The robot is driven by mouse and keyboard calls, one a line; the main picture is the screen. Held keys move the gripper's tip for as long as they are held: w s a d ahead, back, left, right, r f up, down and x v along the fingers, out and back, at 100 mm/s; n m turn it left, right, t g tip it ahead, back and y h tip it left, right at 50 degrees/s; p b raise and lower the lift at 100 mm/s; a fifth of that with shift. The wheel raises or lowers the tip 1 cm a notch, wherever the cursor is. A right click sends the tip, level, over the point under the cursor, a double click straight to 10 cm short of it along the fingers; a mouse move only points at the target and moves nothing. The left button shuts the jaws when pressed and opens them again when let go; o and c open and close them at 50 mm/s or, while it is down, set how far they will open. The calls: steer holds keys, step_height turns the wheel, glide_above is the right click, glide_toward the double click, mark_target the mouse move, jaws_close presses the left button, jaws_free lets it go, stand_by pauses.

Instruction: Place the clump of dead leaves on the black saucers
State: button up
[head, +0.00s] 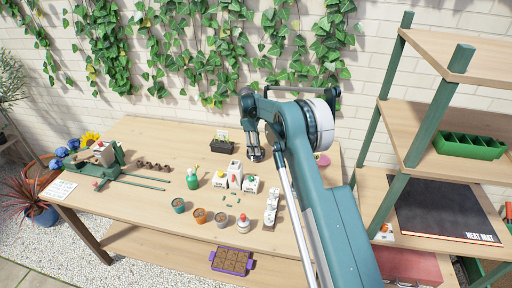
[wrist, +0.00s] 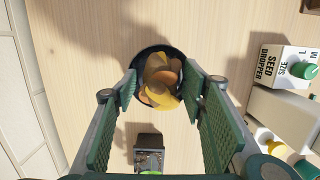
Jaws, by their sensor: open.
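The clump of dead leaves (wrist: 162,82), yellow and brown, shows in the wrist view between my fingers. It lies over the round black saucers (wrist: 146,54), whose dark rim shows around its upper and left edge. The clump appears to lie in the saucers, though contact beneath it is hidden. My gripper (wrist: 160,88) is open, with its green ribbed pads apart on both sides of the clump. In the head view, my gripper (head: 256,154) points down over the back right part of the table, and the clump cannot be made out there.
A black planter (head: 222,147) stands left of my gripper. The seed dropper box (wrist: 285,65) and white cartons (head: 235,175) stand nearby. Several small pots (head: 199,215) line the front. A shelf unit (head: 425,120) rises at right; the brick wall is behind.

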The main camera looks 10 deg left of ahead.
steer(key=shift+r, duration=0.2)
step_height(320, 180, up, 12)
steer(key=a, duration=0.1)
steer(key=shift+a+p, duration=0.3)
steer(key=shift+a, duration=0.1)
steer(key=shift+f, duration=0.1)
stand_by(0.7)
